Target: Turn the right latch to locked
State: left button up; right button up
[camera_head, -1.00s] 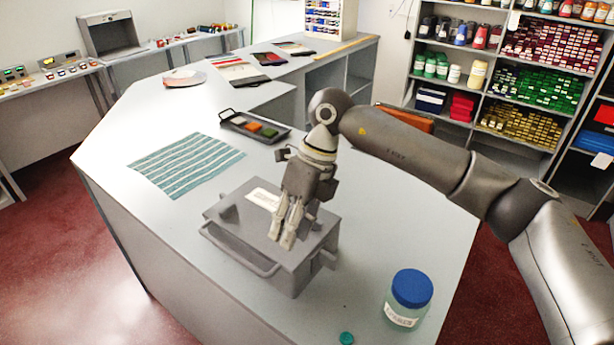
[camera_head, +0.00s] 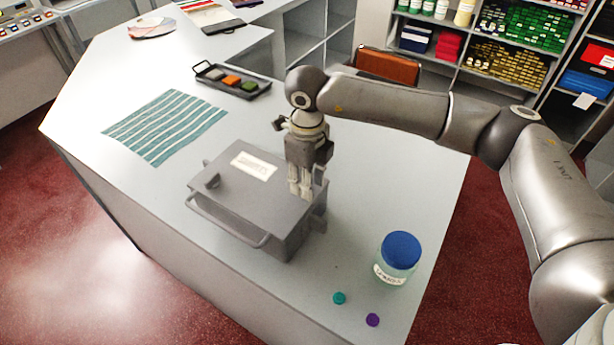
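A grey box (camera_head: 240,210) with a flat lid, a white label (camera_head: 254,166) and a front bar handle (camera_head: 225,222) sits on the counter. A small dark knob-like latch (camera_head: 212,181) stands at the left of the lid. My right gripper (camera_head: 301,195) points straight down at the right part of the lid. Its pale fingers are close together and hide what is under them, so I cannot see the right latch or tell whether they touch it. A grey bracket-like part (camera_head: 318,222) sticks out at the box's right side. My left gripper is not in view.
A jar with a blue lid (camera_head: 398,258) stands right of the box, with a teal button (camera_head: 339,298) and a purple button (camera_head: 373,320) near it. A striped teal cloth (camera_head: 165,126) and a dark swatch tray (camera_head: 232,80) lie behind the box.

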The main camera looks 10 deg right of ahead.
jog(key=shift+f, duration=0.55)
jog(key=shift+c, duration=1)
grip_shut()
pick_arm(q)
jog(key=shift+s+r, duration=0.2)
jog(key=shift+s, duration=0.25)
